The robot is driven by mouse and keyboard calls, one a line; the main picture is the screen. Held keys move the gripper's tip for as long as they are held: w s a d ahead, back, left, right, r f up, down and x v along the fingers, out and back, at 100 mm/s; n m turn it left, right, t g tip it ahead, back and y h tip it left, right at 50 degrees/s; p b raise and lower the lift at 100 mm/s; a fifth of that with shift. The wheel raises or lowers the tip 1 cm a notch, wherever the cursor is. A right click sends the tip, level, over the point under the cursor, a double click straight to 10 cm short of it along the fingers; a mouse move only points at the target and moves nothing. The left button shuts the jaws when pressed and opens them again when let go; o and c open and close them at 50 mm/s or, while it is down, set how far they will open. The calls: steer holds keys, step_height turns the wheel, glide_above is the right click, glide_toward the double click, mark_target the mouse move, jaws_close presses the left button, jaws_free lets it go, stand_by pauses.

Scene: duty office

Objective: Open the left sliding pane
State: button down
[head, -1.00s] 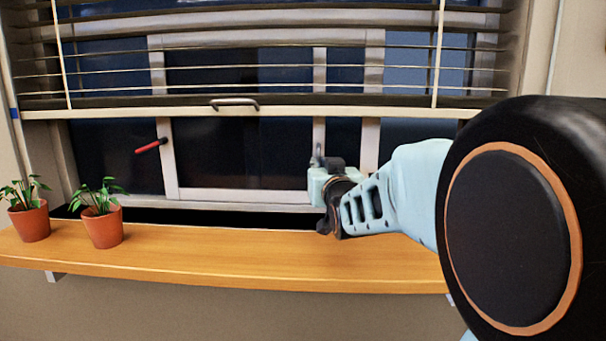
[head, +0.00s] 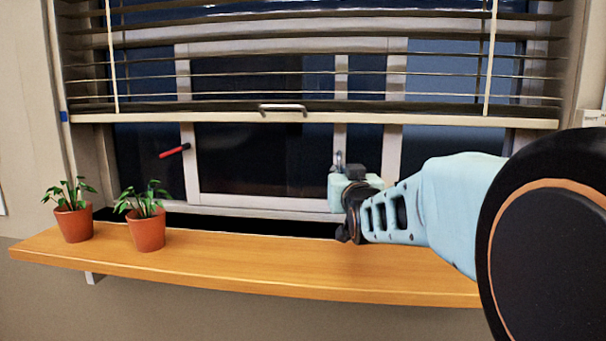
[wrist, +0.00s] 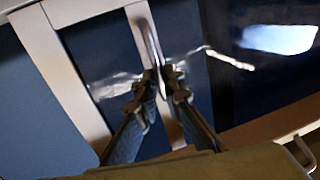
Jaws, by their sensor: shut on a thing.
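The left sliding pane (head: 265,202) is dark glass in a pale frame behind the half-lowered blind. Its right upright (head: 341,138) carries a slim grey metal handle (head: 338,160). My gripper (head: 345,173) is at this handle, partly hidden by its own body. In the wrist view the two dark fingers (wrist: 157,84) are shut on the grey bar handle (wrist: 147,38), which stands along the pale upright. How far the pane stands open cannot be told.
A blind (head: 300,118) with a grip (head: 283,108) hangs just above my gripper. A wooden shelf (head: 270,267) runs below, with two potted plants (head: 74,222) (head: 147,232) at its left. A red bar (head: 174,151) sticks out near the pane's left upright. The shelf's middle is clear.

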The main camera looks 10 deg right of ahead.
steer(key=shift+a, duration=0.1)
steer(key=c, duration=2)
jaws_free()
steer(key=shift+c, duration=0.2)
steer(key=shift+r, duration=0.1)
glide_toward(338, 128)
steer(key=w, duration=0.4)
steer(key=shift+w+r, duration=0.15)
steer(key=shift+r, duration=0.05)
steer(key=shift+f, duration=0.1)
